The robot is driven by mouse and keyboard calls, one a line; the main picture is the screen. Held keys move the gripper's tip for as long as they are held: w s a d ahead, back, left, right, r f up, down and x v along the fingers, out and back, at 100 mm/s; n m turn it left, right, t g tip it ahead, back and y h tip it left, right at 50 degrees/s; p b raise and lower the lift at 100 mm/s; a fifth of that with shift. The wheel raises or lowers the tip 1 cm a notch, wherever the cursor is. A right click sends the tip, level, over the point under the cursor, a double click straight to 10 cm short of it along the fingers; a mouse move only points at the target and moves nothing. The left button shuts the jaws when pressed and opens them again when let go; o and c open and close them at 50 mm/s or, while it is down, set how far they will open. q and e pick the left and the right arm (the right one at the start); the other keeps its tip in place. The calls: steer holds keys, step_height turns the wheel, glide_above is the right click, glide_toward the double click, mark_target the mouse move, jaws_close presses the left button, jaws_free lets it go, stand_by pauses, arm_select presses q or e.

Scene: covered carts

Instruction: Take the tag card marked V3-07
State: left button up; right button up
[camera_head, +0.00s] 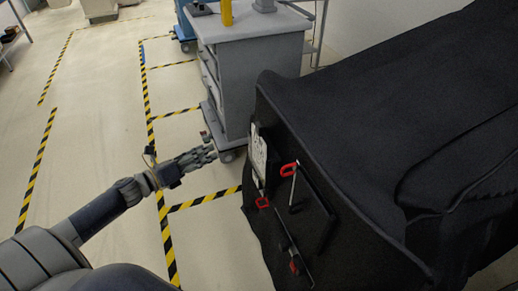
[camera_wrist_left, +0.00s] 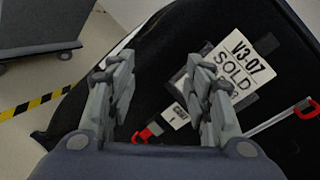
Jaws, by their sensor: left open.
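The white tag card (camera_wrist_left: 243,56) marked V3-07, with SOLD below, is on the black-covered cart's end face in the left wrist view. Its lower part is partly hidden by my right-hand finger. In the head view the card (camera_head: 259,155) shows at a steep angle near the cover's left edge. My left gripper (camera_head: 209,154) is open and empty, to the left of the card and apart from it. In the left wrist view my left gripper (camera_wrist_left: 158,80) has its fingers spread, with black cover behind them. My right gripper is not in view.
The black-covered cart (camera_head: 400,110) fills the right side. Red-ended pieces, one a red loop (camera_head: 289,169), are on its end face close to the card. A grey cart (camera_head: 250,60) stands behind. Floor with striped tape (camera_head: 205,199) is open to the left.

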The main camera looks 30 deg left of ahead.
mark_target(257, 126)
arm_select(q)
steer(key=s+d+r+m+g+h, duration=0.1)
steer(key=d+r+m+g+h, duration=0.1)
steer(key=d+r+m+h, duration=0.65)
steer(key=shift+w+d+r+m+y+p, duration=0.25)
steer(key=shift+w+d+r+m+y, duration=0.45)
steer(key=shift+w+d+r, duration=0.3)
steer(key=shift+w+d+r+m+y+p, duration=0.2)
steer(key=shift+w+d+r+m+y, duration=0.35)
steer(key=shift+w+d+r+m, duration=0.35)
steer(key=p+x, duration=0.1)
steer(key=x, duration=0.3)
steer(key=shift+w+p, duration=0.15)
steer(key=shift+p, duration=0.25)
steer(key=shift+w+d+f, duration=0.1)
steer(key=shift+w+d, duration=0.3)
steer(key=shift+d, duration=0.05)
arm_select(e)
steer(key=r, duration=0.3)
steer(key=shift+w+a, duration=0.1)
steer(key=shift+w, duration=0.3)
arm_select(q)
steer(key=c, duration=1)
